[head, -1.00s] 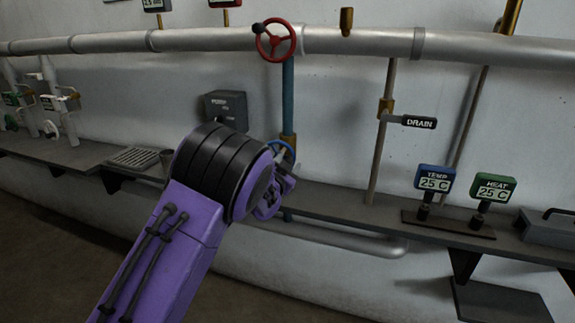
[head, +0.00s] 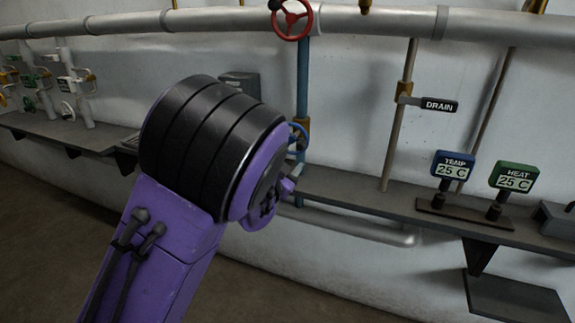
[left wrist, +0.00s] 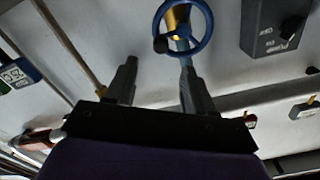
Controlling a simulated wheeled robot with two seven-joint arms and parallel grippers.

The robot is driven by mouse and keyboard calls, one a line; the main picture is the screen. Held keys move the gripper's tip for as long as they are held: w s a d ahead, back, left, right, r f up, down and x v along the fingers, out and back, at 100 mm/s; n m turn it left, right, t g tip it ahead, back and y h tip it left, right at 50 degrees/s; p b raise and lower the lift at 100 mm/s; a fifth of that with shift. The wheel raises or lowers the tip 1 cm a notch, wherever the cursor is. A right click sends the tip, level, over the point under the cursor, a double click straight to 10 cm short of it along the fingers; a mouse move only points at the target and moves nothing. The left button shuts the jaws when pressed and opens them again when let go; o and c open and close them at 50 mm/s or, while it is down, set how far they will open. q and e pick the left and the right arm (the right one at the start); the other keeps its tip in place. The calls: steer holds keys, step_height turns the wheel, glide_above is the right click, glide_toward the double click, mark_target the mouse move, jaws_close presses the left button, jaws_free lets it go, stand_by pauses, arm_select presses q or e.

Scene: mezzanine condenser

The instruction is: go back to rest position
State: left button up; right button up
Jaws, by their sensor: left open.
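My left arm, purple with a black ribbed joint, rises from the bottom of the head view. It hides most of my left gripper (head: 289,183), of which only a small part shows by the blue pipe. In the left wrist view my left gripper (left wrist: 157,65) is open, its two dark fingers spread with nothing between them. A blue handwheel (left wrist: 207,40) shows beyond the right finger there; I cannot tell the gap. In the head view the blue handwheel (head: 303,132) is partly hidden behind my arm. My right gripper is not in view.
A grey wall shelf (head: 345,190) carries a blue TEMP display (head: 453,166) and a green HEAT display (head: 513,178). Above are a DRAIN lever (head: 438,105), a red handwheel (head: 291,17) and a long pipe (head: 200,20). Floor (head: 50,245) shows clear at lower left.

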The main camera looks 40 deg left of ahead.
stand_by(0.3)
arm_select(q)
steer(key=s+d+f+n+g, duration=0.1)
steer(key=s+f+n+g, duration=0.3)
steer(key=f, duration=0.5)
steer(key=s+d+f+n+g, duration=0.1)
steer(key=s+d+f+n, duration=0.1)
steer(key=s+f, duration=0.6)
steer(key=s+d+f+n+g, duration=0.1)
steer(key=s+f+n+g, duration=0.2)
steer(key=f, duration=0.8)
steer(key=s+d+f+g, duration=0.1)
steer(key=s+f+g, duration=0.1)
steer(key=s+f, duration=0.2)
steer(key=s+d+f+g, duration=0.2)
steer(key=s+f, duration=0.2)
steer(key=s, duration=0.6)
steer(key=s+d+f+g+h, duration=0.1)
steer(key=s+f+g, duration=0.1)
steer(key=s+f, duration=0.3)
steer(key=s, duration=0.3)
steer(key=shift+d+n, duration=0.15)
steer(key=shift+n, duration=0.15)
stand_by(1.9)
